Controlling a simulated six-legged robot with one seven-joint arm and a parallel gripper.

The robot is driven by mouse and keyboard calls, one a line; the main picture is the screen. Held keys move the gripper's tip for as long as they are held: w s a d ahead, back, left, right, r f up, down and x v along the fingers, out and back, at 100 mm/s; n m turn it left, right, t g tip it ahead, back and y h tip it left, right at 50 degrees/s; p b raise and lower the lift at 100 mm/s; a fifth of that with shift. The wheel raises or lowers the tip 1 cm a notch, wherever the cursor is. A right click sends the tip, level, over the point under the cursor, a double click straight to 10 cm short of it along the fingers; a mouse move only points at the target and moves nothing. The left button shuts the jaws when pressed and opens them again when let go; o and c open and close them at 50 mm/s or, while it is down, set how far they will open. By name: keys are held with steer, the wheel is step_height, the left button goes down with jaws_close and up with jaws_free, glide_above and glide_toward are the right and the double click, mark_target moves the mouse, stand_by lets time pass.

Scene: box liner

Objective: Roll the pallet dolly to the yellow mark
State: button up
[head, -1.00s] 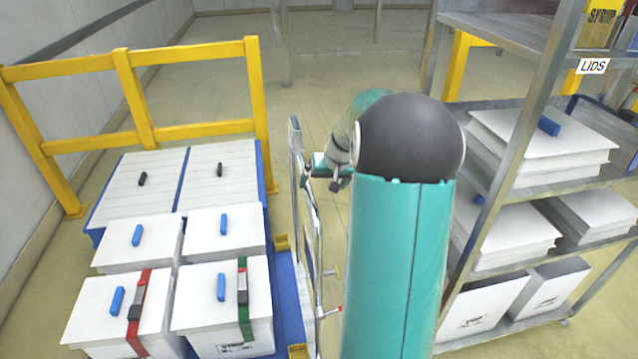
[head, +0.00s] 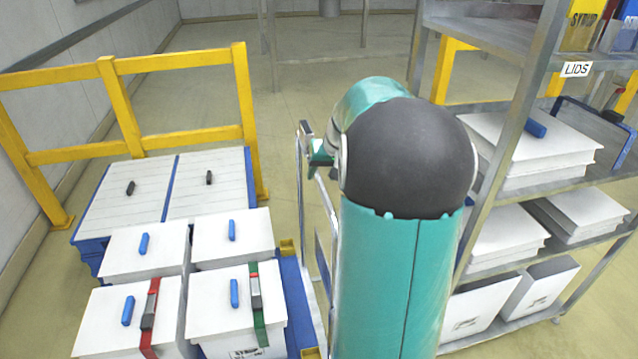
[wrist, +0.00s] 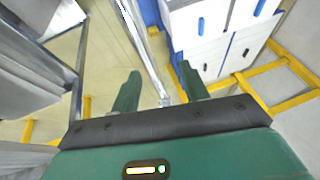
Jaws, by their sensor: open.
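The pallet dolly (head: 297,300) is a low blue base with yellow corner pieces at the lower left of the head view. It carries several white lidded boxes with blue handles; the front two have a red strap and a green strap. Its upright metal handle frame (head: 304,180) stands on its right side. My gripper (wrist: 160,82) is at the upper part of this frame, partly hidden behind my arm in the head view. In the wrist view its green fingers are apart, with a metal bar (wrist: 143,45) running between them. I cannot make out a yellow floor mark.
A yellow railing (head: 125,103) stands behind a blue base (head: 92,249) with two more white-lidded containers, just beyond the dolly. A metal shelf rack (head: 500,170) with white lids and boxes stands close on the right. Open floor (head: 330,85) lies ahead between them.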

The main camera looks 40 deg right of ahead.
steer(key=v, duration=0.6)
steer(key=shift+s+d, duration=0.1)
steer(key=shift+d, duration=0.05)
steer(key=shift+c, duration=0.2)
